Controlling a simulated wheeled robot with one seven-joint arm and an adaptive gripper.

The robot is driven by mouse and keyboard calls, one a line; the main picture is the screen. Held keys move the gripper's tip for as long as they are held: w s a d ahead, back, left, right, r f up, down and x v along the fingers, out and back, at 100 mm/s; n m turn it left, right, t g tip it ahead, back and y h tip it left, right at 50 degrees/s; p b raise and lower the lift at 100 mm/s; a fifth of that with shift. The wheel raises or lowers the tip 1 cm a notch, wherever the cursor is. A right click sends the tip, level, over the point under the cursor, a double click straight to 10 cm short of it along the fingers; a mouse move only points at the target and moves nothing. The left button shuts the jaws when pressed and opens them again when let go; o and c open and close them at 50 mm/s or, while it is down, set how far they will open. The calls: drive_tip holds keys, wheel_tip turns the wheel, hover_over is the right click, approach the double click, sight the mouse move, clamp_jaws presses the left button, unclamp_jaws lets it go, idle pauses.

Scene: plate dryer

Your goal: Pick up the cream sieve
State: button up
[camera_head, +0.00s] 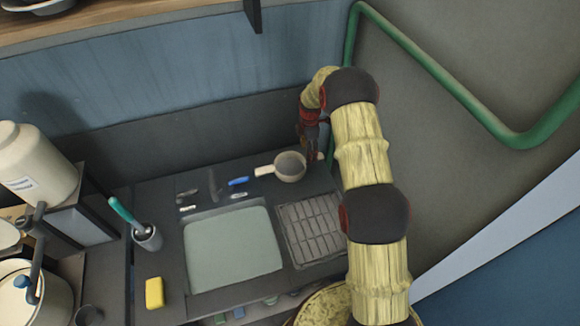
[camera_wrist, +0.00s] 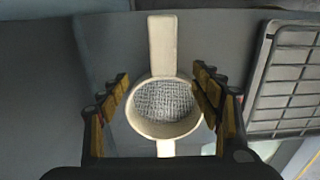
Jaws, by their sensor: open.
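The cream sieve (camera_head: 289,167) lies on the dark counter behind the drying rack, with its handle pointing left in the head view. In the wrist view the sieve (camera_wrist: 140,127) has a round cream rim, a grey mesh and a flat handle pointing up the picture. A short cream tab shows on its opposite side. My gripper (camera_wrist: 162,88) is open, with one finger on each side of the sieve's bowl in that view. I cannot tell whether the fingers touch the rim. In the head view my gripper (camera_head: 314,150) is beside the sieve on its right, partly hidden by my arm.
A ribbed drying rack (camera_head: 313,229) and a pale sink cover or basin (camera_head: 232,250) are in front of the sieve. The back wall (camera_head: 200,128) and a green pipe (camera_head: 440,75) are close to my arm.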

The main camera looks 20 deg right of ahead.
drive_tip(key=f, duration=0.4)
drive_tip(key=shift+s+d, duration=0.3)
drive_tip(key=shift+d, duration=0.05)
drive_tip(key=shift+f, duration=0.5)
drive_tip(key=shift+c, duration=0.3)
drive_tip(key=c, duration=1.5)
drive_tip(key=shift+r, duration=0.1)
drive_tip(key=shift+c, duration=0.4)
